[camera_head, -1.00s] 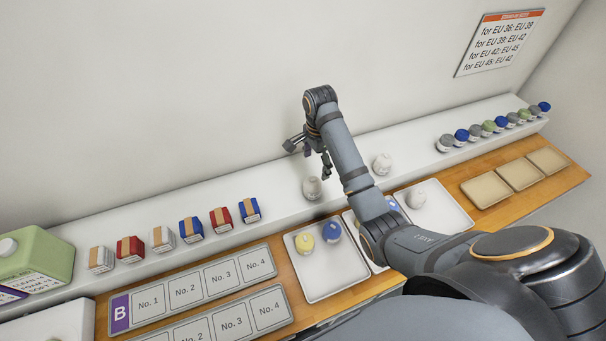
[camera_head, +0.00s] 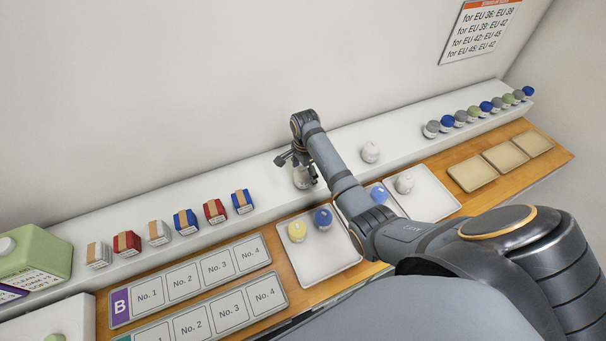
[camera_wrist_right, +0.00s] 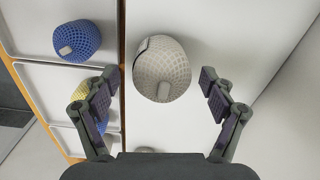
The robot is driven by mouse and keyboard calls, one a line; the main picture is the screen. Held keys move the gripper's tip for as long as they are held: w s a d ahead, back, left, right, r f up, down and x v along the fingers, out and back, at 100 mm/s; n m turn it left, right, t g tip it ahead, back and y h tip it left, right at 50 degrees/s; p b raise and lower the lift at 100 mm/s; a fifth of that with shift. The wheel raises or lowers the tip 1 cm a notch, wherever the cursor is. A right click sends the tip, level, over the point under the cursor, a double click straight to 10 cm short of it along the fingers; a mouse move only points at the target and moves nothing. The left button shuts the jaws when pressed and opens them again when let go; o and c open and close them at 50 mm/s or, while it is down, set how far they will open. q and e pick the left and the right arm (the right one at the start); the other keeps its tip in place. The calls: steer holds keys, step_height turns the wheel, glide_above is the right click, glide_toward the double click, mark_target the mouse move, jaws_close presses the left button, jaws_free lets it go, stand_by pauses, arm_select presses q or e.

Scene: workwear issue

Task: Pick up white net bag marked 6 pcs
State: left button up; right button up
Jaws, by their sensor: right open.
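A white net bag (camera_head: 302,177) stands on the white shelf, partly hidden by my right gripper. In the right wrist view the white net bag (camera_wrist_right: 162,68) lies between and just beyond the two fingers; its label is not readable. My right gripper (camera_head: 301,168) is open above and around it, with a finger to each side. The gripper also shows in the right wrist view (camera_wrist_right: 162,85). My left gripper is out of view.
A white tray (camera_head: 318,264) in front holds a yellow bag (camera_head: 297,231) and a blue bag (camera_head: 323,218). Small boxes (camera_head: 186,222) stand along the shelf to the left. Several net bags (camera_head: 474,113) line its right end. The wall (camera_head: 200,80) rises behind.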

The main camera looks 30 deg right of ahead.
steer(key=shift+w+f, duration=0.1)
steer(key=shift+f, duration=0.25)
steer(key=c, duration=1)
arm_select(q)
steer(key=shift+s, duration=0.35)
arm_select(e)
steer(key=shift+c, duration=1.4)
steer(key=shift+r, duration=0.1)
